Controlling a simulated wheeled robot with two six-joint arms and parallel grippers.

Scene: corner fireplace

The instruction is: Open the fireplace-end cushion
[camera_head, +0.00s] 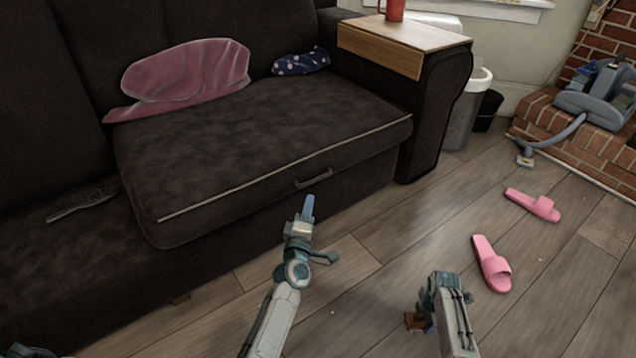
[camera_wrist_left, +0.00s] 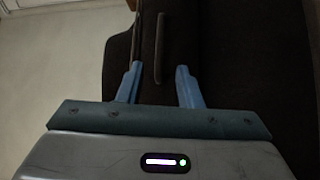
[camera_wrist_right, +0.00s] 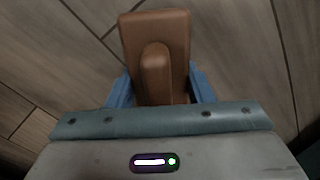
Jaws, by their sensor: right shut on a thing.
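The fireplace-end cushion (camera_head: 270,135) is dark with pale piping and lies flat on the sofa seat. Its strap-like handle (camera_head: 313,178) is on the front face. My left gripper (camera_head: 307,205) is just in front of and below the handle. In the left wrist view the left gripper's fingers (camera_wrist_left: 159,84) are apart, and the handle (camera_wrist_left: 160,45) shows beyond them, in line with the gap and not visibly held. My right gripper (camera_wrist_right: 158,88) is shut on a brown block-like thing (camera_wrist_right: 156,30), low over the floor; it also shows in the head view (camera_head: 414,321).
A pink cloth (camera_head: 190,72) and a blue dotted item (camera_head: 301,62) lie at the cushion's back. A wooden tray (camera_head: 405,42) with a red mug (camera_head: 395,10) covers the armrest. Pink slippers (camera_head: 491,264) lie on the floor at right. A brush (camera_head: 82,203) lies on the left seat.

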